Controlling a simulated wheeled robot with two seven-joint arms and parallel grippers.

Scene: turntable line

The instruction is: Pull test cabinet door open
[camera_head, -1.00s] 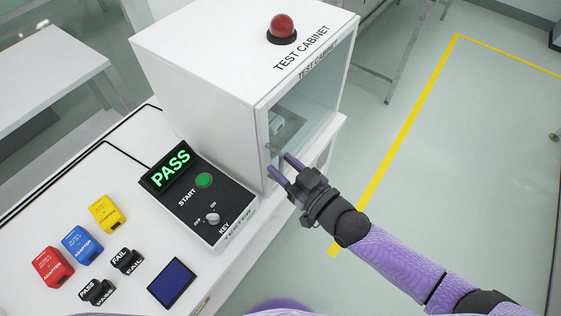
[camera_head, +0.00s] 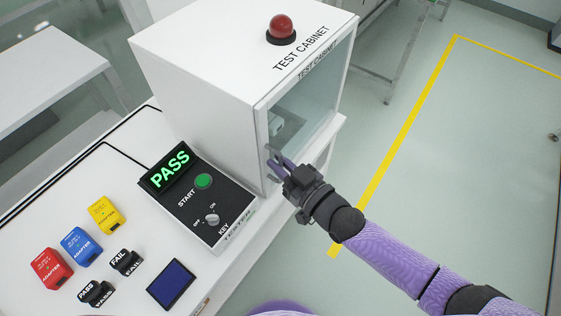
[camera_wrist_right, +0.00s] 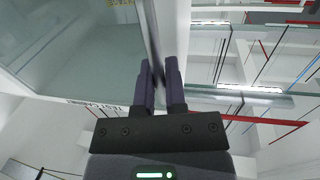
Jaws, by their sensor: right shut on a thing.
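The white test cabinet (camera_head: 205,75) stands on the bench with a red dome light (camera_head: 281,27) on top. Its glass door (camera_head: 305,95) is closed in the front face and has a handle (camera_head: 268,154) near its lower left edge. My right gripper (camera_head: 278,163) is shut on the handle, its purple fingers partly hiding it. In the right wrist view the two fingers (camera_wrist_right: 158,82) close on the handle beside the glass door (camera_wrist_right: 75,45). Through the glass, a fixture shows dimly inside. My left gripper is not in view.
The tester (camera_head: 195,195) beside the cabinet has a green PASS display. Red, blue and yellow adapters (camera_head: 80,245), two stamps (camera_head: 112,276) and a dark blue pad (camera_head: 170,284) lie on the bench. Right of the cabinet, the floor is free around a yellow line (camera_head: 405,125).

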